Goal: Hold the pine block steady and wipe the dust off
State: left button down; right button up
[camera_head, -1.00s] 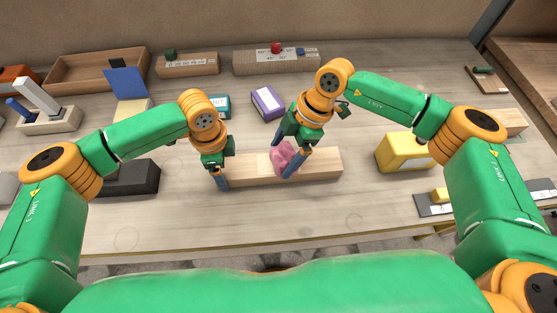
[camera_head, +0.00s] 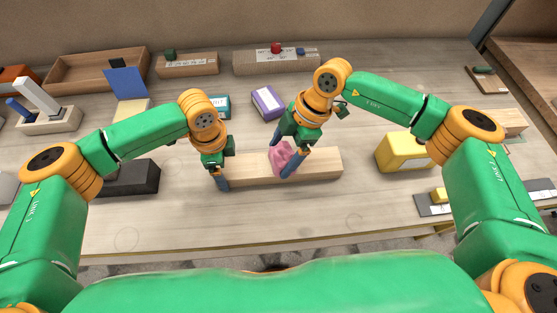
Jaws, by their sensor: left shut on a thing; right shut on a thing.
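The pine block (camera_head: 322,166) is a long pale wooden bar lying on the workbench in the middle of the head view. My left gripper (camera_head: 222,181) is shut on the left end of the block. My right gripper (camera_head: 287,165) is shut on a crumpled pink cloth (camera_head: 280,157) over the middle of the block. The cloth appears to touch the block's top, though the fingers partly hide the contact. I cannot make out dust on the bare wood.
A yellow block (camera_head: 402,152) stands right of the pine block, and a black block (camera_head: 133,177) stands to the left. A purple box (camera_head: 267,102) lies behind. A wooden tray (camera_head: 75,88) is at the back left. The bench front is clear.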

jog(key=shift+d, duration=0.2)
jog(key=shift+a, duration=1.45)
jog(key=shift+r, duration=0.1)
notch_tip(320, 180, up, 6)
pick_arm(q)
grip_release()
